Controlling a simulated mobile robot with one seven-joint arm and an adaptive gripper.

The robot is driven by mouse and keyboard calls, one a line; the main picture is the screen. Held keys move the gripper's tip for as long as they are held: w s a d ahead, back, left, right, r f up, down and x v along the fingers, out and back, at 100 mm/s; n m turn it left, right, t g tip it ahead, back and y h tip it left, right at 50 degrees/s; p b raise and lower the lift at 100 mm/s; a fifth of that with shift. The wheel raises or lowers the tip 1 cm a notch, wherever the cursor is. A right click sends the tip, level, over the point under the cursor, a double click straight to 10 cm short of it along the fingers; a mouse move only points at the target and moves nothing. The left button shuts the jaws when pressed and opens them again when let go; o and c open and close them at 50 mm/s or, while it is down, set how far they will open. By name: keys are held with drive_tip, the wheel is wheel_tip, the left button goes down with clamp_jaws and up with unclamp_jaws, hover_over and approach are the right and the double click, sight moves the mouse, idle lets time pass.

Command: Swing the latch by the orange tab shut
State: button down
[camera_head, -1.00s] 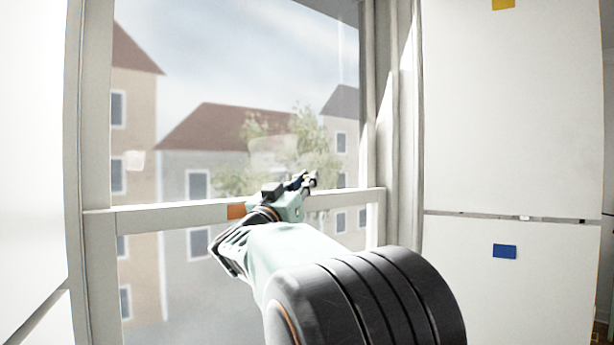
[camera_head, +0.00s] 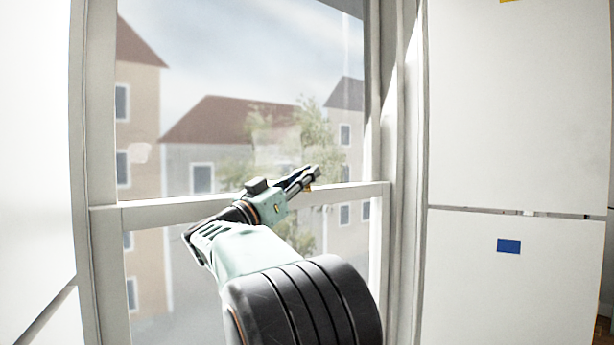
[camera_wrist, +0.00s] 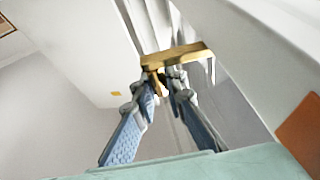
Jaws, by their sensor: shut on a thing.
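A brass latch (camera_wrist: 190,53) with a crossbar and short stem sits near the window rail in the wrist view. A small brass bit of it (camera_head: 308,188) shows under my fingertips in the head view. My gripper (camera_head: 311,175) is at the window's middle rail. In the wrist view my gripper (camera_wrist: 163,80) has its blue-padded fingers closed on the latch's stem, with the crossbar just beyond the tips. An orange tab (camera_wrist: 301,134) lies on the white frame at the right edge of the wrist view. In the head view my arm hides it.
The window's white middle rail (camera_head: 160,213) runs behind my arm. At the right stands a white panelled surface (camera_head: 515,110) with a blue tag (camera_head: 508,246) and a yellow tag (camera_head: 509,1). The space between my arm and that surface looks free.

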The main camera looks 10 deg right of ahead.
drive_tip(key=c, duration=1.9)
unclamp_jaws()
drive_tip(key=shift+c, duration=0.2)
drive_tip(key=v, duration=1.2)
